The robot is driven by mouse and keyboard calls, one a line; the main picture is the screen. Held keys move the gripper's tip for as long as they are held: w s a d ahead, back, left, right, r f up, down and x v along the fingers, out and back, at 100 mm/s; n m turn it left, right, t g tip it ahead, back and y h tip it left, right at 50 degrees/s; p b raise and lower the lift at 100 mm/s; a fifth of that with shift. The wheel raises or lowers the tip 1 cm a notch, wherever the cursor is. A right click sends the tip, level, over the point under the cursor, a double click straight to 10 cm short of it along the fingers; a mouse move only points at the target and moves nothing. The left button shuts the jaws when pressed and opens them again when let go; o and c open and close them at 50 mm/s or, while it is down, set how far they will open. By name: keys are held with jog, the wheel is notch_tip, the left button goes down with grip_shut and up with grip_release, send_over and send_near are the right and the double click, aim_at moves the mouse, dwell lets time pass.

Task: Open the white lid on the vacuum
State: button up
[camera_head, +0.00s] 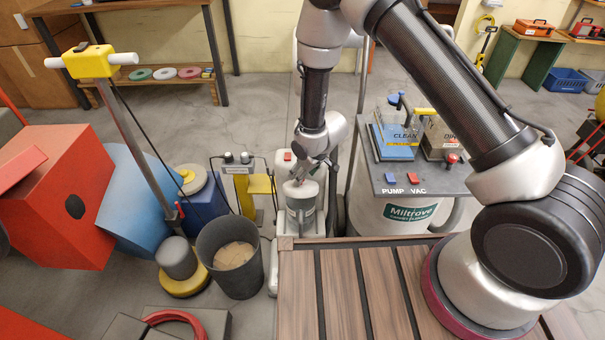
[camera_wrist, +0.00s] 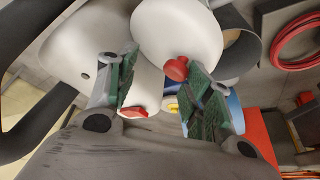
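The vacuum (camera_head: 301,215) stands just beyond the wooden deck's far edge in the head view, a small white upright machine with a green label. Its rounded white lid (camera_head: 301,188) is partly covered by my gripper (camera_head: 303,170) from above. In the wrist view, the round white lid (camera_wrist: 178,30) has a red knob (camera_wrist: 176,68) at its near edge. My gripper (camera_wrist: 163,82) is open, with green-padded fingers apart on either side of the knob. I cannot tell whether a finger touches the lid. A red switch (camera_wrist: 134,112) shows near the left finger.
A larger Miltrove tank machine (camera_head: 400,205) stands close at the right. A dark bin (camera_head: 230,255) and a yellow-handled floor machine (camera_head: 92,62) are at the left. The wooden deck (camera_head: 340,285) in front is bare. Concrete floor is open behind.

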jog(key=shift+a+r, duration=0.1)
jog(key=shift+a, duration=0.15)
dwell(0.3)
jog(key=v, duration=1.2)
